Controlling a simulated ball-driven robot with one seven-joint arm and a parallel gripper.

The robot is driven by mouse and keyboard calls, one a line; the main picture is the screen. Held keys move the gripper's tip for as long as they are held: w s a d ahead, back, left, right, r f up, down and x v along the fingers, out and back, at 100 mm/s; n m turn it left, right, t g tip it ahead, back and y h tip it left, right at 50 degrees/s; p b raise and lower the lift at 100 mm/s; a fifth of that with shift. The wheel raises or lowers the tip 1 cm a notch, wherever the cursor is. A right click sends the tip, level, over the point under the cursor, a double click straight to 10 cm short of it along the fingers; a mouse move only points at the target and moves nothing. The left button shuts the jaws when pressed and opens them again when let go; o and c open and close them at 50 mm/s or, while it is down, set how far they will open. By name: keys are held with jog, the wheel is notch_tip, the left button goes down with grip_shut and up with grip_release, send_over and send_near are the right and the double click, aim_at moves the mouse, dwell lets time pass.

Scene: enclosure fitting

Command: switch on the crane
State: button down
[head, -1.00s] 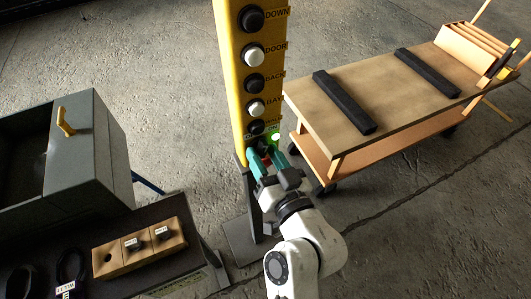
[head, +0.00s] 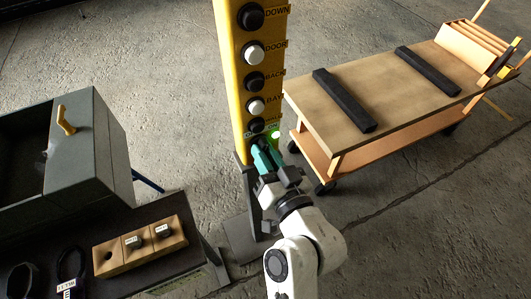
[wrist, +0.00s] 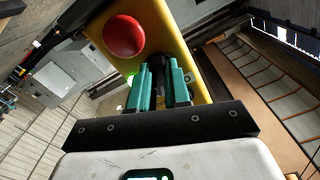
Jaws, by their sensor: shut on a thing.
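The crane's yellow control post (head: 232,85) stands in the middle of the head view, with a column of labelled black and white buttons. Near its lower end is a label reading ON, and a green lamp (head: 276,135) glows beside it. My gripper (head: 264,152) is at the post just below that label. Its teal fingers (wrist: 158,80) are shut on a dark switch knob (wrist: 156,66), which they mostly hide. The knob's exact turn cannot be told. In the wrist view a red mushroom button (wrist: 123,36) sits on the yellow face, left of the fingers and apart from them.
A wooden cart (head: 385,85) with two black bars stands at right. At left are a grey open cabinet (head: 95,140) and a dark bench with a wooden block (head: 115,256) holding knobs. Open concrete floor lies behind and at lower right.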

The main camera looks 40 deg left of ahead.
jog(key=shift+m, duration=1.2)
jog(key=c, duration=1.1)
grip_release()
jog(key=b+v, duration=0.3)
jog(key=v, duration=0.8)
